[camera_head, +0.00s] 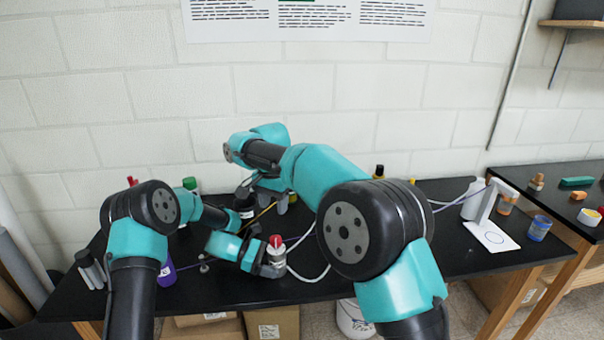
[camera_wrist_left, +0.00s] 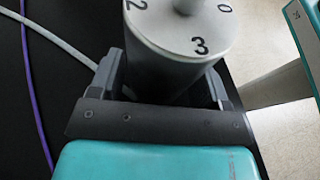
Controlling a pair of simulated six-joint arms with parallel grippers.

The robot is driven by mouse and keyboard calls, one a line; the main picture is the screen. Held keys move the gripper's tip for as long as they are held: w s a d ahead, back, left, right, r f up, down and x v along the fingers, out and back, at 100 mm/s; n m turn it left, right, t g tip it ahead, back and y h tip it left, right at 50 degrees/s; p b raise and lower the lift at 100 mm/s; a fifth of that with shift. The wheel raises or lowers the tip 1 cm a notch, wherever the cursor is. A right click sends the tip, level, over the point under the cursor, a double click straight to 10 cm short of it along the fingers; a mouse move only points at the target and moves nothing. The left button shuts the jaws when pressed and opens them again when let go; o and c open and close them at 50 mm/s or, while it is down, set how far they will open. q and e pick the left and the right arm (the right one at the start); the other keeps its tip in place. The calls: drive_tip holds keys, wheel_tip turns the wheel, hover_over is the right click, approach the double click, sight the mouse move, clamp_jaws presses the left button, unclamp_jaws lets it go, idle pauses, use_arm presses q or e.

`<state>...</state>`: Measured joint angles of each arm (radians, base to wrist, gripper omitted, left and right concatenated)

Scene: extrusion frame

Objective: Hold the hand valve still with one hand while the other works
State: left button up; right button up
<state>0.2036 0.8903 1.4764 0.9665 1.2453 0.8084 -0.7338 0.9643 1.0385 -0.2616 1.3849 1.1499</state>
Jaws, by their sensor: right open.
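The hand valve (camera_head: 277,257) stands upright near the front edge of the black bench, with a red part on top. In the left wrist view the valve (camera_wrist_left: 180,65) is a grey cylinder with dark numbers on its top face and a stem at the picture's upper edge. My left gripper (camera_head: 272,270) is low at the valve. Its two fingers (camera_wrist_left: 165,92) lie against both sides of the valve body, shut on it. My right gripper (camera_head: 282,203) is open, farther back over the bench and above the valve's level. Its fingers are partly hidden behind my right arm.
Pale tubing (camera_head: 308,275) and a purple cable (camera_wrist_left: 38,110) run close to the valve. A purple bottle (camera_head: 167,273) stands at the left. A white stand (camera_head: 490,235) and a blue-labelled jar (camera_head: 539,228) are at the right. The bench's front edge is close.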

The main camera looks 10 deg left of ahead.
use_arm(q)
drive_tip(key=o, duration=0.4)
drive_tip(key=shift+c, duration=0.2)
drive_tip(key=shift+a, duration=0.1)
drive_tip(key=v, duration=1.2)
